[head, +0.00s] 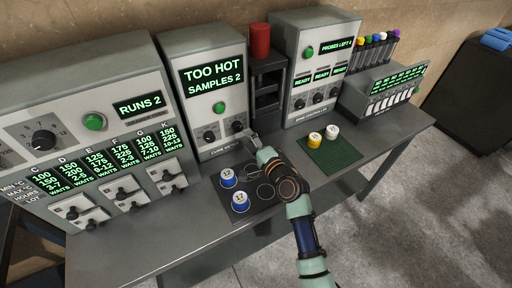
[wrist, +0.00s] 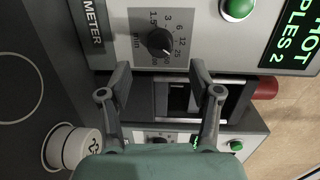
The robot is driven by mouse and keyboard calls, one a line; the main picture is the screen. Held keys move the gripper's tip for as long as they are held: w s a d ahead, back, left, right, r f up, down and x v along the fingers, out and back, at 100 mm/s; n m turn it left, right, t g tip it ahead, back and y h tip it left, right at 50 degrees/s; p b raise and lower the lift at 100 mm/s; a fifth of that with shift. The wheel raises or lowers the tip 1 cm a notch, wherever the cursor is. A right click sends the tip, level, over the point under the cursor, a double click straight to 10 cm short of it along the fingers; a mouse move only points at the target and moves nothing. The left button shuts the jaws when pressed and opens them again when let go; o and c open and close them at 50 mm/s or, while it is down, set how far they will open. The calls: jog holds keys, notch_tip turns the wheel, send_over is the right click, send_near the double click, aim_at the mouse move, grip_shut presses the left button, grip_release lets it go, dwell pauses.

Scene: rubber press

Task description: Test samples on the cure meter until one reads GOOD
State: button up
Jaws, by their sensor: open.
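The cure meter (head: 205,75) stands at the back of the bench. Its display (head: 212,77) reads TOO HOT, SAMPLES 2. A green button (head: 219,108) and two black knobs (head: 209,137) are on its front. Blue-and-white samples marked 12 (head: 227,177) and 17 (head: 240,201) stand on the dark ringed mat (head: 266,205); one also shows in the wrist view (wrist: 78,148). My gripper (head: 252,140) is open and empty, just in front of the meter's right side. In the wrist view, one black knob (wrist: 160,42) lies ahead between the fingertips, apart from them.
A panel with RUNS 2 (head: 139,106) and several lots marked WAITS stands left. Right are a black rack with a red cylinder (head: 260,41), a panel reading PROBES LEFT (head: 336,44), and a green mat (head: 333,153) bearing a yellow and a white piece. The bench front is clear.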

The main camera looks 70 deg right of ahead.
jog(key=v, duration=0.5)
jog(key=shift+w+r+p, duration=0.15)
jog(key=shift+r+p, duration=0.1)
jog(key=shift+p, duration=0.1)
jog(key=c, duration=0.4)
jog(key=shift+m+h, duration=0.3)
jog(key=shift+m, duration=0.1)
jog(key=a+r+p, duration=0.1)
jog(key=p, duration=0.1)
jog(key=a+r+p, duration=0.1)
jog(key=r+p, duration=0.1)
jog(key=p, duration=0.1)
jog(key=w+a+r+p, duration=0.1)
jog(key=r+p, duration=0.1)
jog(key=p, duration=0.1)
jog(key=shift+r, duration=0.2)
jog(key=c, duration=0.7)
jog(key=shift+h, duration=0.4)
jog(key=a+r+p, duration=0.3)
jog(key=p, duration=0.2)
jog(key=shift+a+r, duration=0.15)
grip_shut()
jog(key=shift+a+m+p, duration=0.3)
jog(key=shift+p, duration=0.1)
